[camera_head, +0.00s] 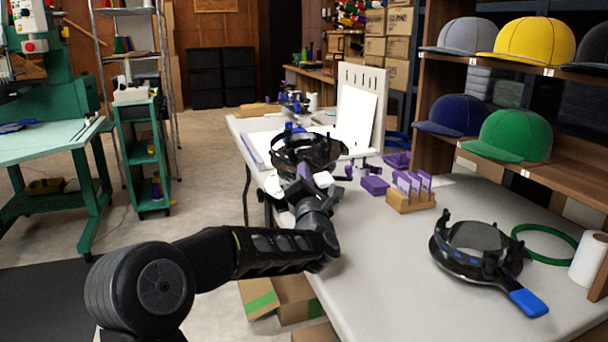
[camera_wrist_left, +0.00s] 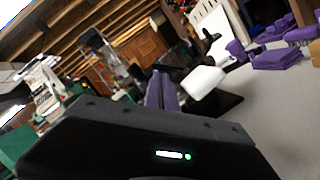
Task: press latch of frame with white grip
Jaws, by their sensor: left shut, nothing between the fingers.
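A round black frame (camera_head: 318,150) with upright prongs stands near the left edge of the long table, beyond my left arm. Its white grip (camera_wrist_left: 203,80) shows in the left wrist view, just right of the purple fingers. My left gripper (camera_head: 302,170) is shut and empty, at the near side of this frame, and hides part of it. In the left wrist view the gripper's fingers (camera_wrist_left: 162,90) are together, close to the white grip; I cannot tell whether they touch it. The latch cannot be made out. My right gripper is not in view.
Another black frame with a blue grip (camera_head: 528,302) lies at the right, beside a green ring (camera_head: 545,244) and white roll (camera_head: 588,258). A wooden holder with purple pieces (camera_head: 411,200) and a purple block (camera_head: 375,186) stand nearby. The near table middle is clear.

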